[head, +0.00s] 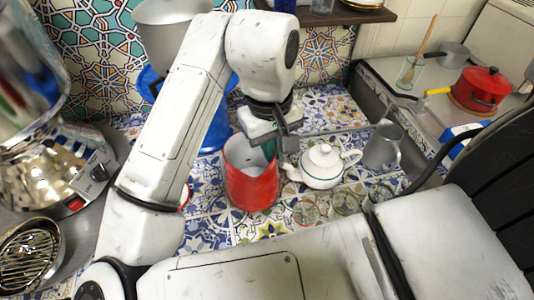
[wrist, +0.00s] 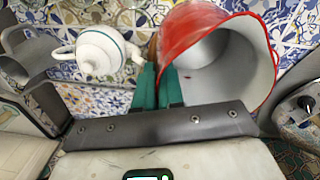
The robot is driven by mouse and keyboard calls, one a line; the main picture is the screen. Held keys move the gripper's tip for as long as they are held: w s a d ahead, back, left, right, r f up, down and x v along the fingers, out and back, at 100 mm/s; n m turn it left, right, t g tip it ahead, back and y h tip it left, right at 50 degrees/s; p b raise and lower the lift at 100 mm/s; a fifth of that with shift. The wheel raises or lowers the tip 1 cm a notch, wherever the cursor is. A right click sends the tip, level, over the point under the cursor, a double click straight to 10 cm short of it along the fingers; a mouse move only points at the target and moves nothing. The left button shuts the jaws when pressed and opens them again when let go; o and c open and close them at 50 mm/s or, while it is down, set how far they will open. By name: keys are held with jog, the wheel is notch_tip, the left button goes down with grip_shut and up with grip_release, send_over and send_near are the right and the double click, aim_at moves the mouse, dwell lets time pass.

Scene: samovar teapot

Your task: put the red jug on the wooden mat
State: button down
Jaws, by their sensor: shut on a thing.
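The red jug (head: 252,188) is upright and open at the top, with a pale grey inside, below my wrist in the head view. It also shows in the wrist view (wrist: 188,32), with its wide mouth facing the camera. My gripper (head: 277,150) is at the jug's right rim. Its green fingers (wrist: 158,86) are close together at the jug's edge in the wrist view, shut on it. The exact grip point is partly hidden, and I cannot tell whether the jug's base touches the tiles.
A white teapot (head: 322,166) stands just right of the jug, with a grey metal mug (head: 382,148) beyond it. Several small glasses (head: 305,211) stand in front. A blue samovar (head: 217,130) is behind my arm. A red pot (head: 480,90) sits on the stove at right.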

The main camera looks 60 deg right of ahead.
jog(key=w+d+f, duration=0.4)
jog(key=d+f, duration=0.3)
jog(key=f, duration=0.3)
jog(key=shift+w+d+f+b, duration=0.15)
jog(key=shift+f+b, duration=0.1)
jog(key=shift+b, duration=0.05)
jog(key=shift+f, duration=0.1)
jog(key=c, duration=1.3)
grip_release()
jog(key=shift+o, duration=0.2)
notch_tip(320, 180, up, 12)
jog(key=p, duration=0.1)
jog(key=shift+w+a, duration=0.25)
jog(key=shift+a, duration=0.05)
